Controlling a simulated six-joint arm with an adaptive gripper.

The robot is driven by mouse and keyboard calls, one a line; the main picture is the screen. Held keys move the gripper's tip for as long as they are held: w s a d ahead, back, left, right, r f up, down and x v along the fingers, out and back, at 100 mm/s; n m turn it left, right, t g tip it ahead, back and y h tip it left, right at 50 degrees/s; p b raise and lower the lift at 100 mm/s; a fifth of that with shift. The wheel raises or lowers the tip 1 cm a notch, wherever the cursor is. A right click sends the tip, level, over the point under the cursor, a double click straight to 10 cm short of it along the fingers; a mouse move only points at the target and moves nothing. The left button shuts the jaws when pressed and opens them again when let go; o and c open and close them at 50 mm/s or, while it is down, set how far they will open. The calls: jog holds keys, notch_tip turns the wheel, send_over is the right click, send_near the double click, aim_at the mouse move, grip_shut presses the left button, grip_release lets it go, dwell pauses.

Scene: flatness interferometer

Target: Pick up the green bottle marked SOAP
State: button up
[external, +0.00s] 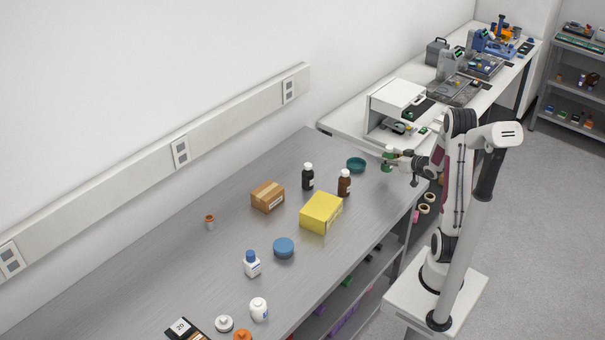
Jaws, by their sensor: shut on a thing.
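The green bottle (387,158) stands out at the far right end of the grey bench, with a pale cap. My gripper (395,160) reaches in from the right and is shut on the bottle. The fingers cover part of the bottle's right side. The SOAP marking is too small to read here. I cannot tell whether the bottle's base touches the bench or is slightly above it.
A teal bowl (356,165) is just left of the green bottle. A brown bottle (344,183), a black bottle (308,176), a yellow box (321,212) and a cardboard box (268,196) stand further left. A white machine (397,100) is behind.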

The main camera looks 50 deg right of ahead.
aim_at(389, 146)
jog(key=shift+r, duration=2.8)
